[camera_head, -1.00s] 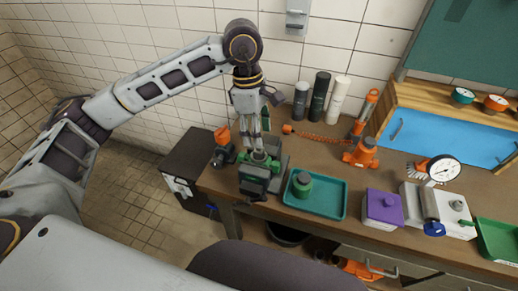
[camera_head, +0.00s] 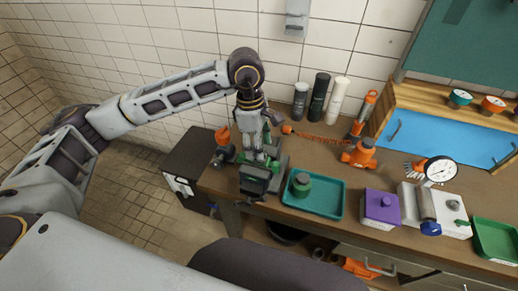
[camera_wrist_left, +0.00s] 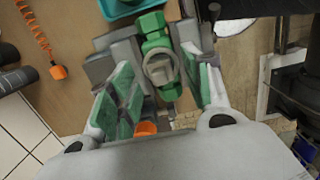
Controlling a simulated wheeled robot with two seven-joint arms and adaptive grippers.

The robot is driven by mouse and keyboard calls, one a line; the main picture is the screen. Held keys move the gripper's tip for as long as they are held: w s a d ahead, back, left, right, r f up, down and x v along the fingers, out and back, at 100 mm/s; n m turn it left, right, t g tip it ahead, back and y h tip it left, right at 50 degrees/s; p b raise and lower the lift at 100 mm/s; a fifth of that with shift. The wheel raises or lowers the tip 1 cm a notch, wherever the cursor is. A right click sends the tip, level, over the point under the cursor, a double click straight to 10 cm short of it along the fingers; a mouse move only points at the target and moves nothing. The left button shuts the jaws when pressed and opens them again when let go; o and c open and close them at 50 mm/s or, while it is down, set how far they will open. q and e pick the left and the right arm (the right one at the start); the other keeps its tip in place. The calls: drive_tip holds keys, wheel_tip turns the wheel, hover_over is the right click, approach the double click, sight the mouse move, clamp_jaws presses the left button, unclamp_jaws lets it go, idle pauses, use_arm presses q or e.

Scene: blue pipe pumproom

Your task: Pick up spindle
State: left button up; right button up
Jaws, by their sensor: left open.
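My left gripper (camera_head: 258,158) points down at the dark vise (camera_head: 256,180) near the left end of the bench. In the left wrist view its green-padded fingers (camera_wrist_left: 160,85) stand apart, one on each side of a green fitting with a grey round ring (camera_wrist_left: 160,68) held in the vise. I cannot tell whether the fingers touch it. A spindle is not clearly distinguishable; any stem would be at this fitting, which the gripper mostly hides in the head view. My right gripper is not in view.
Right of the vise is a teal tray (camera_head: 330,203) with a green and dark part (camera_head: 302,184). Orange fittings (camera_head: 359,153), a purple box (camera_head: 380,207) and a gauge (camera_head: 440,170) stand further right. Several cylinders (camera_head: 319,97) stand along the wall.

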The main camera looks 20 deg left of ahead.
use_arm(q)
drive_tip(key=shift+f, duration=0.75)
drive_tip(key=shift+d+f, duration=0.1)
drive_tip(key=shift+f, duration=0.1)
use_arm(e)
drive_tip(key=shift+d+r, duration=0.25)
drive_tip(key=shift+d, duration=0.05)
use_arm(q)
clamp_jaws()
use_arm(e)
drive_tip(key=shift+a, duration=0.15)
use_arm(q)
drive_tip(key=shift+r, duration=0.2)
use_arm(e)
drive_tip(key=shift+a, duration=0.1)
use_arm(q)
drive_tip(key=shift+r, duration=0.5)
drive_tip(key=shift+r+b, duration=0.8)
drive_tip(key=shift+r, duration=3.55)
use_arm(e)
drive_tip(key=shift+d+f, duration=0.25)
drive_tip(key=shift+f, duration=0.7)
